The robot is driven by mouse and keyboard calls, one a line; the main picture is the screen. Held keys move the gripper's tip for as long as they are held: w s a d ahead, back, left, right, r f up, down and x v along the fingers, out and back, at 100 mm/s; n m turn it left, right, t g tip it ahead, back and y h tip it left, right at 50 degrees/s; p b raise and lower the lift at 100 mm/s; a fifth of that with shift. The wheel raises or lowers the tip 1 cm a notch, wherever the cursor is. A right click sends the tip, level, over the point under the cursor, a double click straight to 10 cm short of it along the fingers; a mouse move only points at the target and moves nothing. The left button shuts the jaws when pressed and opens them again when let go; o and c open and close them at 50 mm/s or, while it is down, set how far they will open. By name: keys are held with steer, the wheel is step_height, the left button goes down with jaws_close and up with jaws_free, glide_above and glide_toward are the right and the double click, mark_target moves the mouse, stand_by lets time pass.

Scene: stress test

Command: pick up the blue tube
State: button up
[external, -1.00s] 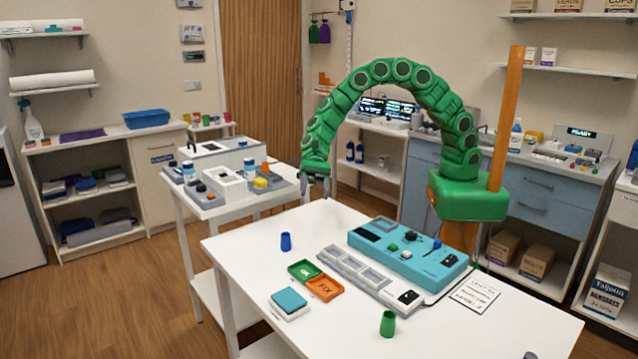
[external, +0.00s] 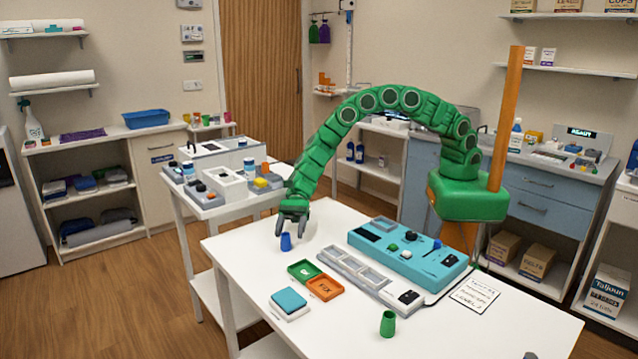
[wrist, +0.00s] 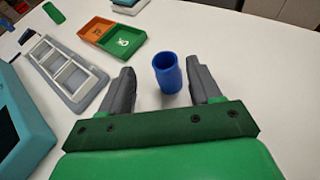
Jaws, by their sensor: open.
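The blue tube (external: 286,242) stands upright on the white table near its far left part. In the wrist view the blue tube (wrist: 167,73) is between the two grey fingers, nearer the right finger, with its open top showing. My gripper (external: 292,222) is open and low over the tube, its fingers pointing down. In the wrist view my gripper (wrist: 163,78) has a clear gap on the left of the tube and a small one on the right. I cannot tell whether the right finger touches it.
Green (external: 303,270) and orange (external: 325,287) trays lie in front of the tube. A grey slotted rack (external: 360,272) and teal device (external: 410,255) lie to the right. A green cup (external: 388,323) stands near the front. The white table (external: 245,262) is clear around the tube.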

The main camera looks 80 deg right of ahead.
mark_target(284, 242)
steer(key=shift+w+a+f, duration=0.3)
steer(key=shift+a+f, duration=0.3)
steer(key=shift+a, duration=0.25)
steer(key=shift+x, duration=1.65)
steer(key=shift+w, duration=0.15)
steer(key=shift+c, duration=0.4)
steer(key=shift+d, duration=0.1)
steer(key=c, duration=0.9)
steer(key=shift+c, duration=0.2)
